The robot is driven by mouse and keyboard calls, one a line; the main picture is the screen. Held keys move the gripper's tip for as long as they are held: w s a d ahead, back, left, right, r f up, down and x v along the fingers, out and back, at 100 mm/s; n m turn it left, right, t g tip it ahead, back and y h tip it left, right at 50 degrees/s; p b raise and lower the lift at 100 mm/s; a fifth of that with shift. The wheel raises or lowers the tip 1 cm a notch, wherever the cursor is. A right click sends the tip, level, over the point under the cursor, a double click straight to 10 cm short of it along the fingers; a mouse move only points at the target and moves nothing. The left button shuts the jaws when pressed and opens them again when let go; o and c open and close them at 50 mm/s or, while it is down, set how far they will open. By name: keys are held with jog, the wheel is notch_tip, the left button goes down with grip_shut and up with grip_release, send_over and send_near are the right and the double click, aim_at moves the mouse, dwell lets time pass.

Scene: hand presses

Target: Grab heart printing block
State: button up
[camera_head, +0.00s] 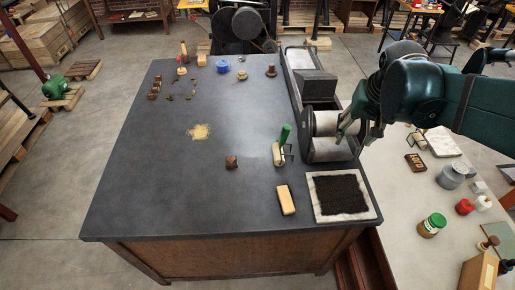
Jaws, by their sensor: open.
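A heart print cannot be made out on any block at this size, so I cannot tell which one is the heart printing block. A small dark brown block (231,162) sits alone near the middle front of the dark table (160,200). A light wooden block (286,200) lies near the table's front edge. A brown block with pale marks (415,162) lies on the light side table. My gripper (352,128) is open, over the right side of the roller press (325,123), well to the right of the small brown block. Its fingertips are partly hard to see.
A tray of black material (340,194) is at the front right. Small tools, a blue tin (223,66) and tan powder (199,132) lie farther back. The left and front-left tabletop is clear. Jars (432,224) crowd the side table.

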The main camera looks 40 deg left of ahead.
jog(key=a+f+n, duration=0.1)
jog(key=a+f, duration=0.3)
jog(key=a, duration=0.8)
jog(key=n+g+h, duration=0.2)
jog(key=n+g, duration=0.1)
send_near(231, 157)
jog(key=shift+d+f+p, duration=0.25)
jog(key=shift+d+p, duration=0.2)
jog(key=shift+s+a+f, duration=0.25)
jog(key=shift+f, duration=1.3)
jog(key=shift+w+f, duration=0.1)
jog(key=shift+f, duration=2.5)
